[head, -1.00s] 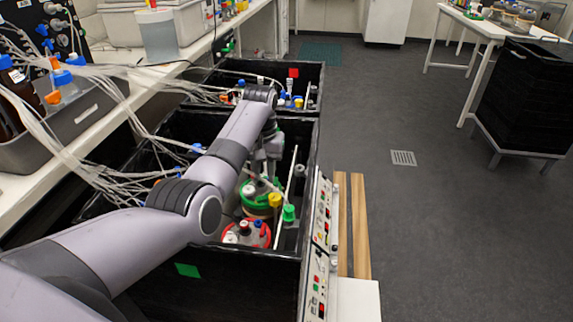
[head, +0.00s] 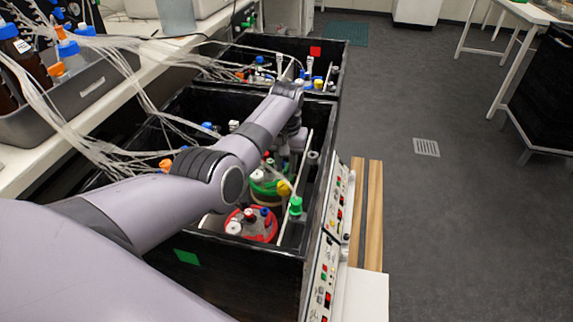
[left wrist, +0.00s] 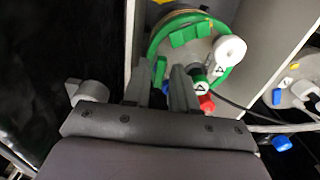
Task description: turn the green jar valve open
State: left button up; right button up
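The green jar, with a green ring around its lid, stands in the near black bin in the head view (head: 266,184). My left gripper (left wrist: 164,78) is over the near edge of this lid, fingers apart. A green part (left wrist: 160,70) shows between the fingers; I cannot tell whether it is touched. In the head view my left gripper (head: 284,152) is mostly hidden behind my wrist. My right gripper is not in view.
A red-ringed jar (head: 251,225) stands nearer in the same bin (head: 225,262). A pale rod and a green cap (head: 296,205) rise beside it. Control panels (head: 336,215) line the bin's right side. Tubes (head: 60,130) hang from the left bench.

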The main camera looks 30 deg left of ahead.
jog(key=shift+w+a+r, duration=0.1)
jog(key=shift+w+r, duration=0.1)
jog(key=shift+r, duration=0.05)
pick_arm(q)
grip_shut()
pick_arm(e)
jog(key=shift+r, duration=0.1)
pick_arm(q)
jog(key=shift+n+p, duration=0.45)
jog(key=shift+n, duration=0.65)
jog(key=n+p, duration=0.1)
jog(key=n, duration=0.9)
jog(key=shift+w+n, duration=0.1)
jog(key=shift+n, duration=0.2)
jog(key=n, duration=0.4)
jog(key=shift+n, duration=0.4)
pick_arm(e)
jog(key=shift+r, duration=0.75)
pick_arm(q)
jog(key=shift+n, duration=0.3)
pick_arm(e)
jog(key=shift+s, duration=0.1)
